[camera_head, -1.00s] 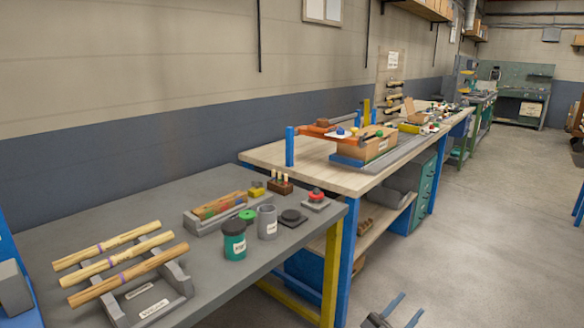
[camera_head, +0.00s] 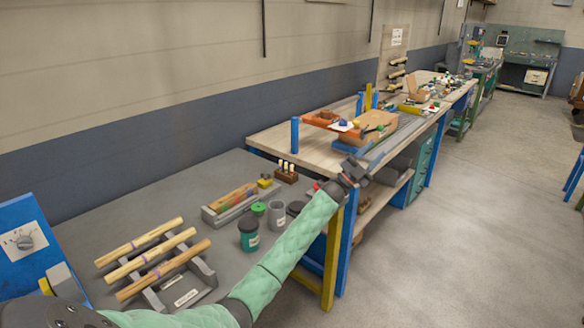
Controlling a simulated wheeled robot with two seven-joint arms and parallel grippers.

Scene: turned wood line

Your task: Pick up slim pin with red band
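Three slim light-wood pins lie side by side across a grey rack (camera_head: 207,272) at the near left of the grey table: a far pin (camera_head: 150,237), a middle pin (camera_head: 165,250) and a near pin (camera_head: 180,262). Small purplish bands show on them; I cannot make out a red band. My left arm, in a green sleeve, reaches across the front of the table. Its dark gripper (camera_head: 356,170) is past the table's right front corner, well right of the pins, with no pin visible in it. Its finger opening is unclear. My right gripper is not in view.
A grey tray (camera_head: 222,218) with a wooden piece stands mid-table. Nearby are a dark green jar (camera_head: 249,240), a grey cup (camera_head: 277,217) and a small brown block (camera_head: 287,174) with pegs. A blue panel (camera_head: 28,235) stands at the left. A wooden bench (camera_head: 270,138) adjoins behind.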

